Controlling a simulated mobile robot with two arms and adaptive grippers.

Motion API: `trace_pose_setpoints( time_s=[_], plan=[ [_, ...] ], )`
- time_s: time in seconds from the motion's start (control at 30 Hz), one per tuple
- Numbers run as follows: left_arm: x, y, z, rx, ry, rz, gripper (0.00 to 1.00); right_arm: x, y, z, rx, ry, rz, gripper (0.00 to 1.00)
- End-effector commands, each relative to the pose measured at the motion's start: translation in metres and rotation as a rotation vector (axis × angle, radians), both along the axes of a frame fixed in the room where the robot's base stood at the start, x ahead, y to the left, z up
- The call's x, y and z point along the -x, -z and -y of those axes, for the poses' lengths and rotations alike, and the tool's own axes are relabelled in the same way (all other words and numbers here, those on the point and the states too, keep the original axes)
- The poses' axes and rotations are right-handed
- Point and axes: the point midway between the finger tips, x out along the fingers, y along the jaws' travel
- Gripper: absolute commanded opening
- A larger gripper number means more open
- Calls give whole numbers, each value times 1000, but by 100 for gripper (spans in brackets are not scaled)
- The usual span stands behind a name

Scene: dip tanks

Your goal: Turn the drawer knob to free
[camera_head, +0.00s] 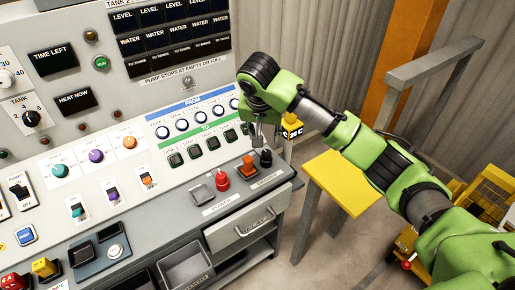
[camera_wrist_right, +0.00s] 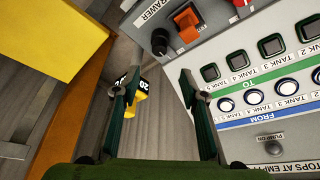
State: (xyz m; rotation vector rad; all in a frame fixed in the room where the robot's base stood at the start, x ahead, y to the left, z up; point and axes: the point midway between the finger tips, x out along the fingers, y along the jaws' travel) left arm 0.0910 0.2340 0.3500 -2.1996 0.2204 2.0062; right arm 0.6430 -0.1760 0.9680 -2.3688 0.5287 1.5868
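The drawer knob (camera_head: 266,158) is a small black knob at the right end of the sloped control panel. It also shows at the top of the right wrist view (camera_wrist_right: 160,41), beside a label reading DRAWER. My right gripper (camera_head: 257,138) hangs just above and slightly left of the knob in the head view. In the right wrist view its two dark green fingers (camera_wrist_right: 159,82) are apart with nothing between them, and the knob lies beyond the fingertips. I cannot tell the exact gap. The drawer front (camera_head: 240,228) with its bar handle looks shut. My left gripper is not in view.
An orange rocker switch (camera_head: 247,165) sits just left of the knob, also seen in the wrist view (camera_wrist_right: 187,22). A red button (camera_head: 222,182) is further left. A yellow stool (camera_head: 342,182) stands right of the console, with a yellow numbered object (camera_head: 292,127) behind the panel's end.

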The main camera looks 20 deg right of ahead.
Motion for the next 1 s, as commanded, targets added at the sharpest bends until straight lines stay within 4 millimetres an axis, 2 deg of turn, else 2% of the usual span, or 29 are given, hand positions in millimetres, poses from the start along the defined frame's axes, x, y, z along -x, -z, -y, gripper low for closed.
trace_pose_setpoints(
  time_s=[0.17,0.4,0.6,0.8,1.0],
  plan=[
    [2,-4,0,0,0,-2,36,-9,27,6,3,2,-5,40],
    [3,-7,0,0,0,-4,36,-27,76,14,3,2,-3,40],
    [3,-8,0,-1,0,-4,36,-39,107,18,-1,-1,-2,40],
    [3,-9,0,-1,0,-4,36,-45,121,21,0,-1,0,40],
    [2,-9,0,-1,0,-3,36,-45,123,21,0,-1,0,40]
  ],
)
